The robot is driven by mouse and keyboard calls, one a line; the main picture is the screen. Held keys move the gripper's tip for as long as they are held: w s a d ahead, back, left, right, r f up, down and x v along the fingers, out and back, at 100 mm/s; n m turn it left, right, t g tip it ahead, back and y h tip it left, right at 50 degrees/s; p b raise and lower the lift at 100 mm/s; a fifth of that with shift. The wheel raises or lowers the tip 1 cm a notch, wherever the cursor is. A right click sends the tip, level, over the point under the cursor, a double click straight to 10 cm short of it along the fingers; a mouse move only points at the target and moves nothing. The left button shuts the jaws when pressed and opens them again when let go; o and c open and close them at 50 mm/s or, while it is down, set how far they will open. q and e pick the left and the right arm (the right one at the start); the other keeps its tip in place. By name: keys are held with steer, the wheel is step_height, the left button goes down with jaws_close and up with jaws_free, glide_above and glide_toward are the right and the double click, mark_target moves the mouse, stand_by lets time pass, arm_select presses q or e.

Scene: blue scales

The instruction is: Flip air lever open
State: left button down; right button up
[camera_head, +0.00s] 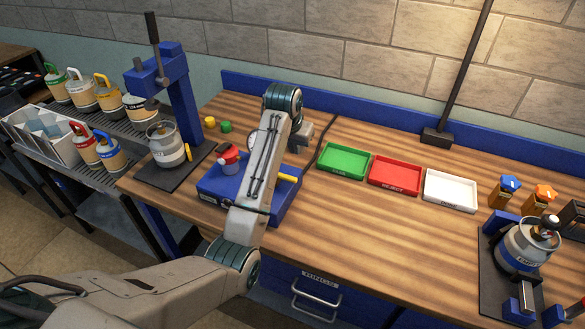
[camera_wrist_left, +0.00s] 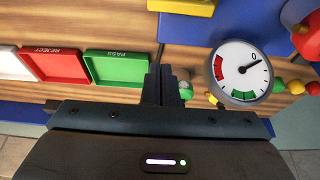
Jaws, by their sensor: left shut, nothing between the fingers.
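A blue box (camera_head: 215,185) sits on the wooden bench with a red knob (camera_head: 229,160) on its left part and a yellow bar (camera_head: 288,178), perhaps the air lever, at its right. In the left wrist view, a yellow bar (camera_wrist_left: 182,6) shows at the top edge by the blue box (camera_wrist_left: 232,27). A white dial gauge (camera_wrist_left: 240,72) is beside my fingers, mostly hidden by my arm in the head view. My left gripper (camera_head: 304,134) is past the box. Its fingers (camera_wrist_left: 161,84) are together and empty, apart from the bar. My right gripper is out of view.
Green (camera_head: 343,161), red (camera_head: 395,175) and white (camera_head: 450,190) trays lie right of the box. A blue press (camera_head: 180,90) with a grey canister (camera_head: 165,143) stands left. Another canister fixture (camera_head: 524,247) stands at right. The bench front is fairly clear.

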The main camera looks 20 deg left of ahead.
mark_target(284, 178)
arm_select(q)
steer(key=p+x, duration=0.2)
steer(key=x, duration=0.5)
steer(key=shift+w+f+p, duration=0.1)
steer(key=shift+f+p, duration=0.25)
steer(key=shift+p, duration=0.05)
steer(key=s+p, duration=0.2)
steer(key=s, duration=0.1)
steer(key=shift+s+a+p, duration=0.1)
steer(key=shift+s+p, duration=0.05)
steer(key=shift+p, duration=0.2)
steer(key=shift+s+f, duration=0.1)
steer(key=shift+s, duration=0.25)
steer(key=shift+w+f, duration=0.1)
steer(key=shift+f, duration=0.05)
